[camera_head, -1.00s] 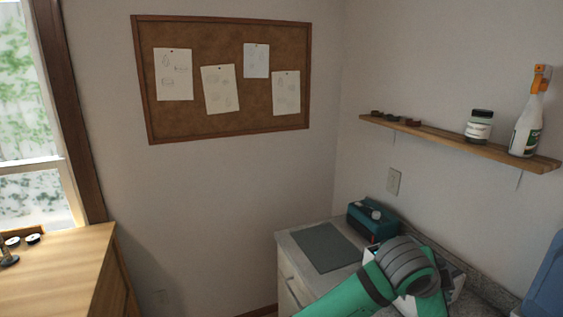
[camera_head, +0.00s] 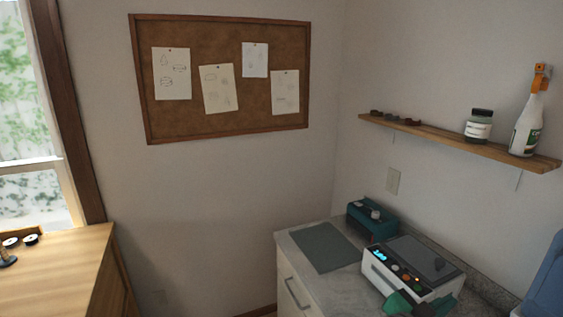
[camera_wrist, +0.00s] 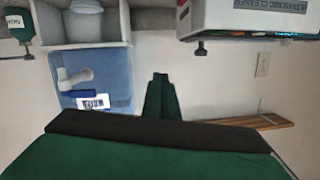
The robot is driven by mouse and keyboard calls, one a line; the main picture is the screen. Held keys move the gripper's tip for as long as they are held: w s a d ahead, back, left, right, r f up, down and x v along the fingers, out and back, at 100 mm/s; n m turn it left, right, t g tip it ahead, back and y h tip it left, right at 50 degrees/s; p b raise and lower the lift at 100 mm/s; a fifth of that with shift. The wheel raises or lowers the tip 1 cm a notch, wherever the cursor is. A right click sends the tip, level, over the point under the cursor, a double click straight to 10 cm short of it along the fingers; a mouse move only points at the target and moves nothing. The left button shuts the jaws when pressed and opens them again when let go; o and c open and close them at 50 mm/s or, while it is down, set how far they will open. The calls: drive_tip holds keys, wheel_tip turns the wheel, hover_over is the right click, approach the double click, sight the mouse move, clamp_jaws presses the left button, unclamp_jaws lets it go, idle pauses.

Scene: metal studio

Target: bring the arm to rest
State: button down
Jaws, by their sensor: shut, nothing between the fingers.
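My gripper (camera_wrist: 160,80) shows in the wrist view as dark green fingers closed together, with nothing between them. The gripper looks apart from both.
A counter (camera_head: 290,250) holds a grey mat (camera_head: 322,247), a teal device (camera_head: 372,216) and the cleaner. A wall shelf (camera_head: 450,142) carries a jar (camera_head: 479,126) and a spray bottle (camera_head: 528,120). A wooden cabinet (camera_head: 60,265) stands left; the space between is clear.

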drive_tip(key=a+f+n+t+y, duration=0.1)
drive_tip(key=a+f+n+t, duration=0.1)
drive_tip(key=a+f+n, duration=0.1)
drive_tip(key=s+a+f+n+t+y, duration=0.1)
drive_tip(key=a+f+n+t, duration=0.1)
drive_tip(key=a+f+n, duration=0.1)
drive_tip(key=s+a+f+n+t+y, duration=0.1)
drive_tip(key=a+f+n+t, duration=0.1)
drive_tip(key=a+f+n, duration=0.1)
drive_tip(key=shift+s+a+f, duration=0.2)
drive_tip(key=shift+a+f, duration=0.2)
drive_tip(key=shift+f, duration=0.25)
drive_tip(key=s+a+f+n+t+y, duration=0.3)
drive_tip(key=s+a+f+n+y, duration=0.3)
drive_tip(key=s+a+f, duration=0.5)
drive_tip(key=s+a+f+y, duration=0.1)
drive_tip(key=s+a+y, duration=0.1)
drive_tip(key=s+a, duration=0.6)
drive_tip(key=s+a+g+y, duration=0.1)
drive_tip(key=s+a+y, duration=0.2)
drive_tip(key=s+a, duration=0.6)
drive_tip(key=s, duration=0.5)
drive_tip(key=shift+s+f+m, duration=0.3)
drive_tip(key=shift+s+f, duration=0.05)
